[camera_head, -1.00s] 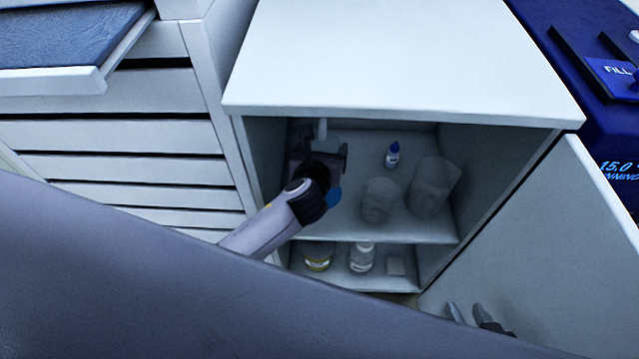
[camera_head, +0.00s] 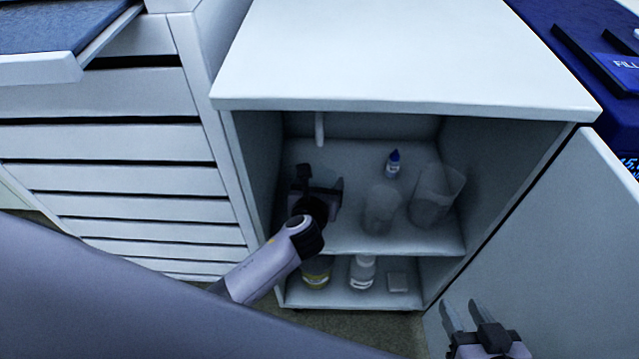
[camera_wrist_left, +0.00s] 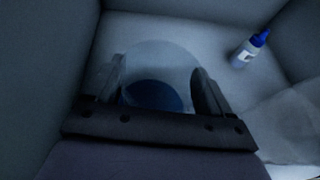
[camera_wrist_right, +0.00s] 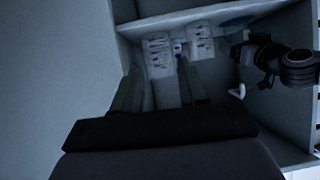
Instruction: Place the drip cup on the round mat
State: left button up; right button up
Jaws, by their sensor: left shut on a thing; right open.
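My left gripper (camera_head: 320,183) is inside the cabinet, low over the upper shelf at its left side. In the left wrist view, its fingers (camera_wrist_left: 158,74) are shut on a pale, see-through round drip cup (camera_wrist_left: 160,52). A dark blue round mat (camera_wrist_left: 152,96) shows through or below the cup. The mat also shows as a blue ellipse on the shelf in the right wrist view (camera_wrist_right: 237,20), near the left gripper. I cannot tell whether the cup touches the mat. My right gripper (camera_head: 466,308) is open and empty outside the cabinet, by its open door.
Two clear beakers (camera_head: 381,210) (camera_head: 437,195) and a blue-capped bottle (camera_head: 393,164) stand to the right on the upper shelf (camera_head: 400,243). A white hook (camera_head: 319,128) hangs above. The lower shelf holds a white bottle (camera_head: 362,272) and a yellow-labelled jar (camera_head: 316,272). The door (camera_head: 560,240) stands open.

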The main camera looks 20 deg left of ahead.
pick_arm(q)
jog(key=o, duration=0.9)
jog(key=shift+f, duration=0.1)
jog(key=shift+r, duration=0.25)
jog(key=p+v, duration=0.2)
jog(key=v, duration=0.2)
jog(key=shift+s, duration=0.1)
jog(key=p+v, duration=0.2)
jog(key=v, duration=0.5)
jog(key=shift+s, duration=0.4)
pick_arm(e)
jog(key=d, duration=0.1)
jog(key=s+d+f, duration=0.1)
jog(key=d+m+h, duration=0.1)
jog(key=shift+s+f+g, duration=0.25)
jog(key=shift+s+g, duration=0.05)
jog(key=shift+g, duration=0.1)
pick_arm(q)
jog(key=shift+d, duration=0.1)
pick_arm(e)
jog(key=shift+r, duration=0.1)
